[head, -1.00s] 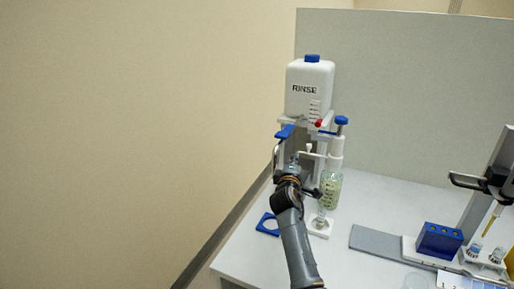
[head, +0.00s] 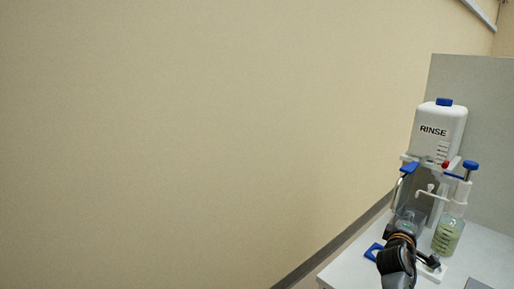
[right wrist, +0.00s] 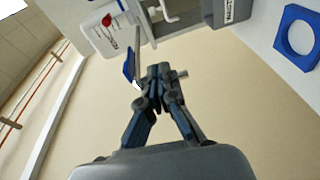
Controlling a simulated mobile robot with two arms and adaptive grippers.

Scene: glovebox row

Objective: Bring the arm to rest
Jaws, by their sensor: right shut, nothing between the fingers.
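My right gripper (head: 408,218) is at the lower right of the head view, in front of the rinse stand. In the right wrist view its fingers (right wrist: 158,75) are together with nothing between them. A blue lever (right wrist: 129,66) shows just left of the fingertips there; I cannot tell whether they touch. In the head view the same blue lever (head: 409,168) is above the gripper. The white RINSE bottle (head: 441,131) with a blue cap stands upright above the stand. My left gripper is out of view.
A glass bottle (head: 447,236) with pale green liquid and a blue-topped pump stands right of my gripper. A blue ring holder (head: 374,252) lies on the white bench (head: 345,268). A grey partition (head: 488,150) stands behind. Bare wall and open space fill the left.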

